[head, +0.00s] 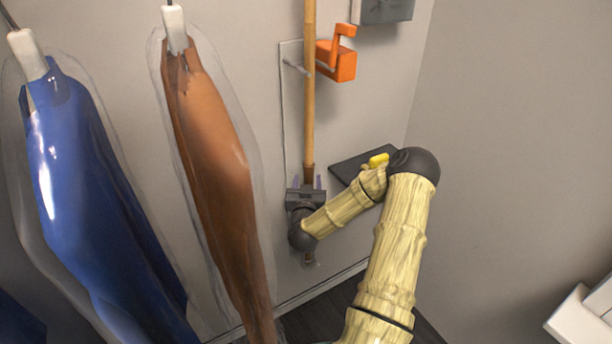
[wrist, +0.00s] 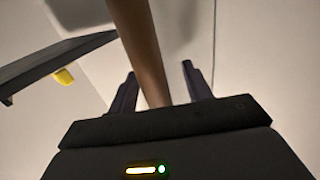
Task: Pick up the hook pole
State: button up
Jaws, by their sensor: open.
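The hook pole (head: 309,110) is a light wooden rod with a darker brown lower part, hanging upright against a pale narrow panel on the wall. Its top runs out of the head view. My gripper (head: 306,183) is at the pole's lower part, with one finger on each side of it. In the wrist view the pole (wrist: 143,50) passes between the two open fingers (wrist: 158,85), with a gap on both sides, the wider one on the right. The gripper body hides part of the pole's low end.
A blue garment (head: 85,190) and a brown garment (head: 215,170) in clear covers hang left of the pole. An orange bracket (head: 337,62) is beside the pole. A dark shelf (head: 350,166) is right of my gripper; it shows in the wrist view (wrist: 50,62).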

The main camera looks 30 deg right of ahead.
jog(key=shift+s+d, duration=0.15)
jog(key=shift+s, duration=0.25)
grip_shut()
jog(key=shift+w, duration=0.1)
jog(key=shift+r, duration=0.2)
